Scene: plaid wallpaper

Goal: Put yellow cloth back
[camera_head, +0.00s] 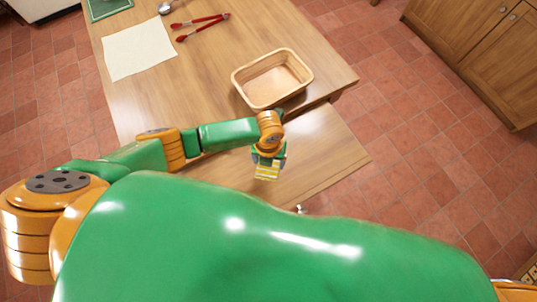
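A small yellow cloth (267,173) with pale stripes shows at the fingertips of my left gripper (268,161). The gripper points down over the pulled-out drawer (325,158), and its fingers sit on either side of the cloth. The cloth seems held between them; whether it touches the drawer floor cannot be told. The drawer's visible floor is bare wood, and its left part is hidden behind my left arm. A small knob (301,209) shows at its near edge. My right gripper is not in view.
A beige basket (272,79), seemingly empty, stands on the wooden table (200,80) just above the drawer. A white sheet (139,48), red tongs (201,25) and a spoon (166,7) lie farther back. Wooden cabinets (480,45) stand at right beyond open tiled floor.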

